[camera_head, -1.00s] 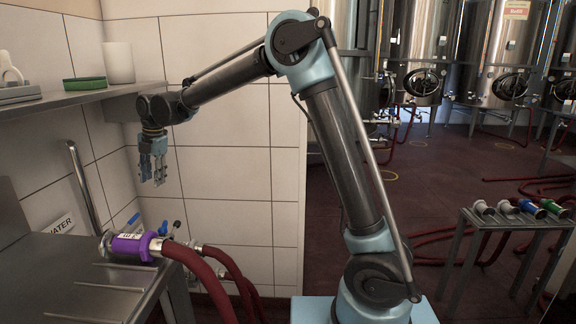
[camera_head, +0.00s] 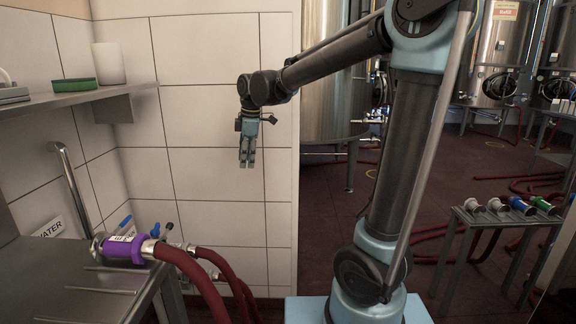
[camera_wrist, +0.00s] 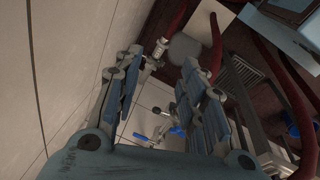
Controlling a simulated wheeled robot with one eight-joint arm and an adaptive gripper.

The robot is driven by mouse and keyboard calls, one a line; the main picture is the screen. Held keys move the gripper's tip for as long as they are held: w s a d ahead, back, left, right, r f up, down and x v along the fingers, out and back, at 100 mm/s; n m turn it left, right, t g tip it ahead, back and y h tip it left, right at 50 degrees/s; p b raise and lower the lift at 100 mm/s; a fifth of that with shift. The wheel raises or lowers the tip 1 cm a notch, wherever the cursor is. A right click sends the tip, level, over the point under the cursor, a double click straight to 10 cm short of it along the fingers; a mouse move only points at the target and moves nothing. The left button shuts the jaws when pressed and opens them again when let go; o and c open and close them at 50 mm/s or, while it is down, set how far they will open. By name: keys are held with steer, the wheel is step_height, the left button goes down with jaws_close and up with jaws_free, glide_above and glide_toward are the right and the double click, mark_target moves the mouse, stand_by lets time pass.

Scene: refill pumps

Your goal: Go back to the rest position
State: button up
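My gripper (camera_head: 247,164) hangs fingers-down in front of the white tiled wall, right of the shelf and well above the hoses. In the wrist view its two fingers (camera_wrist: 164,62) stand apart with nothing between them, so it is open and empty. My arm reaches up from its base at the right and bends over to the left.
A purple hose coupling (camera_head: 122,249) lies at the steel counter (camera_head: 65,285) at left, with a red hose (camera_head: 195,275) running off it. A shelf (camera_head: 60,101) holds a green sponge (camera_head: 75,85) and white cup (camera_head: 109,63). Several couplings lie on a rack (camera_head: 490,218) at right.

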steer(key=s+d+f+m, duration=0.2)
steer(key=s+d+m, duration=0.25)
steer(key=d, duration=0.65)
steer(key=s+d+f+m, duration=0.2)
steer(key=s+d+m, duration=0.25)
steer(key=d, duration=0.55)
steer(key=s+d+f+m+h, duration=0.1)
steer(key=s+d+f+m, duration=1)
steer(key=s+d+f, duration=0.1)
steer(key=shift+s+d+f+m+t+h, duration=0.15)
steer(key=shift+s+f+m+t+h, duration=0.2)
steer(key=shift+s, duration=0.45)
steer(key=shift+c, duration=0.6)
steer(key=shift+s, duration=0.15)
